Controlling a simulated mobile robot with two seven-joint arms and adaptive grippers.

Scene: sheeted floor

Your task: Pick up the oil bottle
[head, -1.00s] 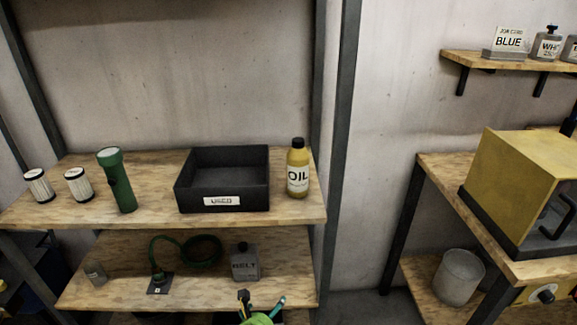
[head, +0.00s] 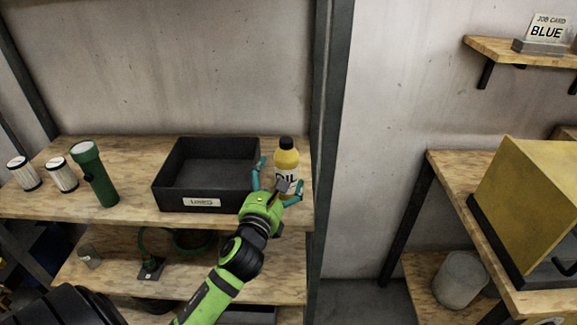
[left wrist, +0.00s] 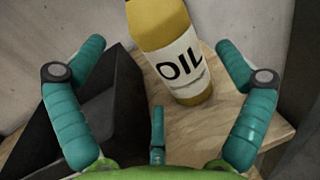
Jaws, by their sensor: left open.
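The oil bottle (head: 287,160) is yellow with a black cap and a white OIL label. It stands upright at the right end of the upper wooden shelf (head: 130,212). In the left wrist view the bottle (left wrist: 165,28) shows ahead of the fingers, its cap out of frame. My left gripper (head: 279,181) is open, with teal fingers in front of the bottle and hiding part of its label. In the left wrist view the open fingers (left wrist: 160,95) spread to either side, with nothing between their tips. My right gripper is not in view.
A dark post (head: 325,110) rises just to the right. A green flashlight (head: 94,172) and two white cylinders (head: 61,175) stand further left. A yellow box (head: 530,200) sits on the right bench.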

